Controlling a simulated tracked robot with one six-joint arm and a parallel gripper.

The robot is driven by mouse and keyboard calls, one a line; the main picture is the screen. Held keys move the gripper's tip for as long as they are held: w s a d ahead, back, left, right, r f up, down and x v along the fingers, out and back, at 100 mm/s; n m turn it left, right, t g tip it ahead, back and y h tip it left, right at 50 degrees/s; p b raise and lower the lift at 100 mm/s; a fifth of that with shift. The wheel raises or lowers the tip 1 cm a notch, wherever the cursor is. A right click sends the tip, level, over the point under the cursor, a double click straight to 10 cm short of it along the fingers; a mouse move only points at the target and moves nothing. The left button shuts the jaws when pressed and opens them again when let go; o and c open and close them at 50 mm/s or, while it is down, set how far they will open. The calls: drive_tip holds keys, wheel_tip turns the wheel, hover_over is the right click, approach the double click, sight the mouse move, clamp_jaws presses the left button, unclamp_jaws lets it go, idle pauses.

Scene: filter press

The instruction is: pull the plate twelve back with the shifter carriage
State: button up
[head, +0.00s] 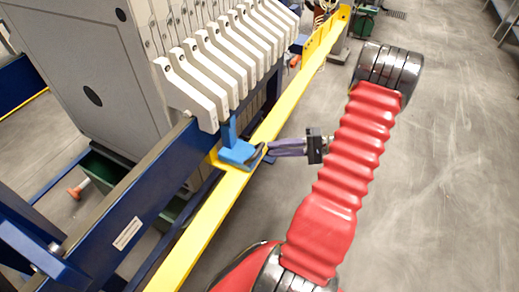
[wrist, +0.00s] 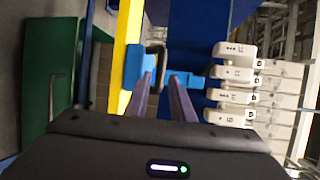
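The blue shifter carriage (head: 238,152) sits on the yellow rail, with its blue post rising beside the plate handles. It also shows in the wrist view (wrist: 133,68), with a dark loop handle (wrist: 161,60) on it. My gripper (head: 268,150) reaches this handle from the right. In the wrist view my gripper's two fingers (wrist: 161,76) stand apart, with the handle's bar between their tips; contact is unclear. A blue arm of the carriage points at the white plate handles. The handle level with it (wrist: 236,74) seems to read 12, but the label is small.
The yellow rail (head: 190,240) runs diagonally past the press, with bare rail toward the bottom of the picture. A dark blue beam (head: 120,215) runs alongside. Several white plate handles (head: 240,60) stand in a row. Grey floor to the right (head: 440,190) is clear.

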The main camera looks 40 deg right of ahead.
sight(259, 150)
drive_tip(key=x, duration=0.6)
drive_tip(key=shift+w+a, duration=0.2)
drive_tip(key=shift+w, duration=0.05)
drive_tip(key=shift+c, duration=0.2)
clamp_jaws()
drive_tip(key=shift+f, duration=0.1)
